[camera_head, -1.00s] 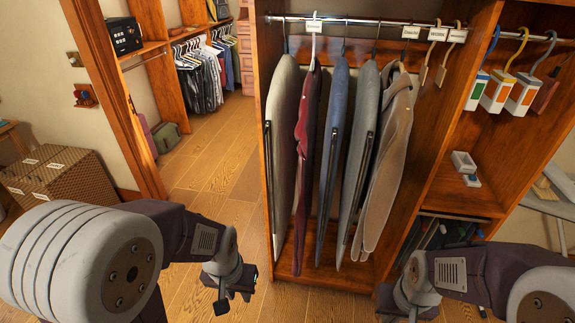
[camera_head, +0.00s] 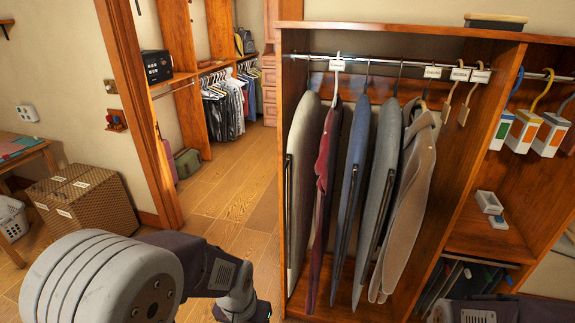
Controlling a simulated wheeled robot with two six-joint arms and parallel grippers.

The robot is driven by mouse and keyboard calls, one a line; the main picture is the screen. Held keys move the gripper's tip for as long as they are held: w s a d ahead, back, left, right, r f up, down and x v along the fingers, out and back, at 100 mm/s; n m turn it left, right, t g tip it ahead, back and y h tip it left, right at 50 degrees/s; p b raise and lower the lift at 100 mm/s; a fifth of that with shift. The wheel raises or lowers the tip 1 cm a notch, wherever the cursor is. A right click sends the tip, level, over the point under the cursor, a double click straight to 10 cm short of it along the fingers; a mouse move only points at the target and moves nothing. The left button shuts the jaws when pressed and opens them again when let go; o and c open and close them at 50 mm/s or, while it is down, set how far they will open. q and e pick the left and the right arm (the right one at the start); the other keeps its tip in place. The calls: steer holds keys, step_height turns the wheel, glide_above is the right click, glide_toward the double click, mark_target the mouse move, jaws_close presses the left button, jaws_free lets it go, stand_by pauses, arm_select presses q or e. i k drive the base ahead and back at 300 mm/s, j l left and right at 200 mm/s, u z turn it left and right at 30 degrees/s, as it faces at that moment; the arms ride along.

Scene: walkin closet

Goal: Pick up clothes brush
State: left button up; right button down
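A long dark block with a pale wooden top (camera_head: 495,21) lies on top of the wardrobe at the upper right; it looks like the clothes brush, but its bristles are not clear. My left arm comes in at the lower left, and its wrist and the upper part of my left gripper (camera_head: 243,308) show at the bottom edge, in front of the wardrobe's left side. Its fingertips are cut off. My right arm shows only as dark links at the lower right, and its gripper is below the picture. Both arms are well below the wardrobe top.
The open wardrobe (camera_head: 400,31) holds several hanging garments (camera_head: 345,195). Labelled hangers and coloured tags hang at its right. Two small pale items (camera_head: 489,202) lie on a shelf. A woven box (camera_head: 82,198) stands at the left. Wooden floor (camera_head: 225,205) is free through the doorway.

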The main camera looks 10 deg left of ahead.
mark_target(473, 20)
steer(key=i+l+u, duration=0.1)
steer(key=l+u, duration=0.15)
steer(key=l, duration=0.2)
steer(key=l+u, duration=0.3)
steer(key=l, duration=0.15)
steer(key=l+u, duration=0.25)
steer(key=l, duration=0.2)
steer(key=l+u, duration=0.25)
steer(key=l, duration=0.25)
steer(key=k+l+u, duration=0.1)
steer(key=l+u, duration=0.2)
steer(key=l, duration=0.15)
steer(key=k+l+u, duration=0.1)
steer(key=l+u, duration=0.15)
steer(key=l, duration=0.15)
steer(key=k+l+u, duration=0.3)
steer(key=l, duration=0.15)
steer(key=k+l+u, duration=0.1)
steer(key=l+u, duration=0.15)
steer(key=l, duration=0.15)
